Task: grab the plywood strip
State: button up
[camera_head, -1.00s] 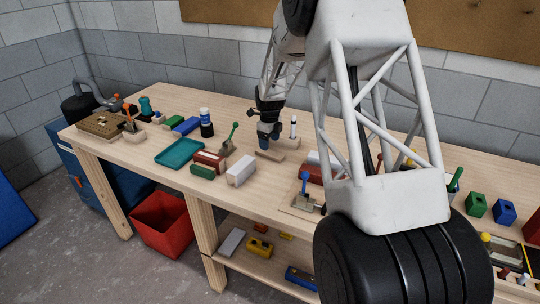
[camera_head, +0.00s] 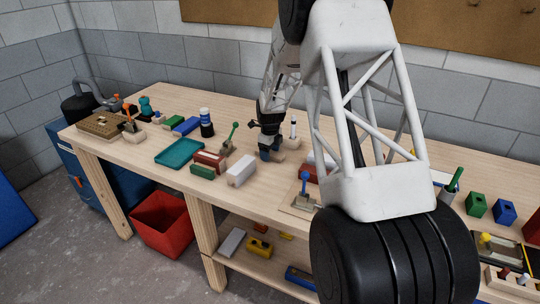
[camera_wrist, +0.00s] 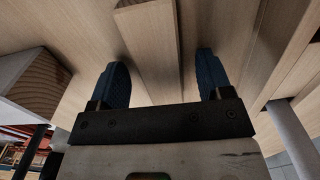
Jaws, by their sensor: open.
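The plywood strip (camera_wrist: 150,40) is a pale wooden bar in the wrist view. It runs from the top edge down between the two blue fingers of my gripper (camera_wrist: 158,82), with a gap on each side. Its near end is hidden behind the dark gripper body. In the head view, my gripper (camera_head: 268,154) is low over the workbench (camera_head: 120,145), and only a small bit of the strip (camera_head: 279,156) shows beside the fingers. The jaws are open around the strip and not closed on it.
A wooden block (camera_wrist: 35,80) is close to the left finger in the wrist view. A base with a pale upright peg (camera_head: 293,131) stands just right of my gripper. A white block (camera_head: 241,170), a red block (camera_head: 210,159) and a teal tray (camera_head: 180,152) lie to the left.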

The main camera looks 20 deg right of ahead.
dwell(0.4)
jog(key=c, duration=1)
jog(key=shift+r, duration=0.1)
jog(key=shift+r, duration=0.7)
notch_tip(320, 180, up, 2)
jog(key=shift+r, duration=0.15)
jog(key=s, duration=0.5)
jog(key=s+a, duration=0.1)
jog(key=s, duration=0.4)
jog(key=s+a+r, duration=0.1)
jog(key=s, duration=0.4)
jog(key=shift+s+a+r, duration=0.1)
jog(key=shift+s+a, duration=0.15)
jog(key=shift+s, duration=0.1)
